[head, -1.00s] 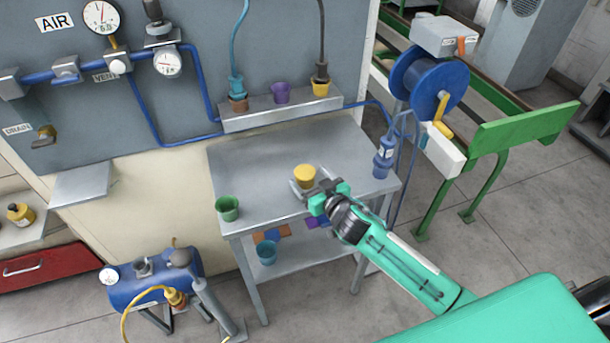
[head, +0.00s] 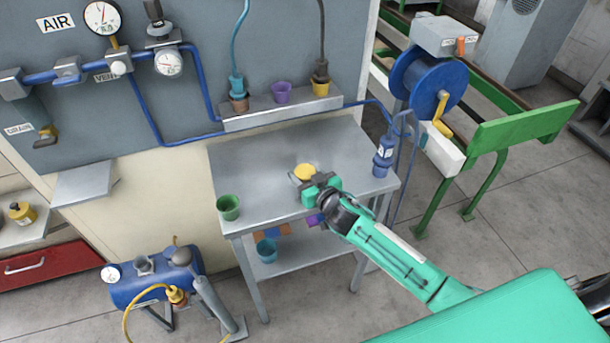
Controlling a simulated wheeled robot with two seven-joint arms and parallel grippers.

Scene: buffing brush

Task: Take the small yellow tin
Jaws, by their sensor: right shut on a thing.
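The small yellow tin (head: 303,171) is at the middle of the grey metal table (head: 258,150), with its round yellow top showing. My right gripper (head: 308,179) reaches it from the lower right and is shut on it. The gripper hides the near lower part of the tin, so I cannot tell whether it still touches the table. My left gripper is not in view.
A green cup (head: 228,207) stands at the table's front left and a blue bottle (head: 383,155) at its right edge. A shelf ledge (head: 245,122) at the back holds a purple cup (head: 281,93). A teal cup (head: 266,250) is on the lower shelf.

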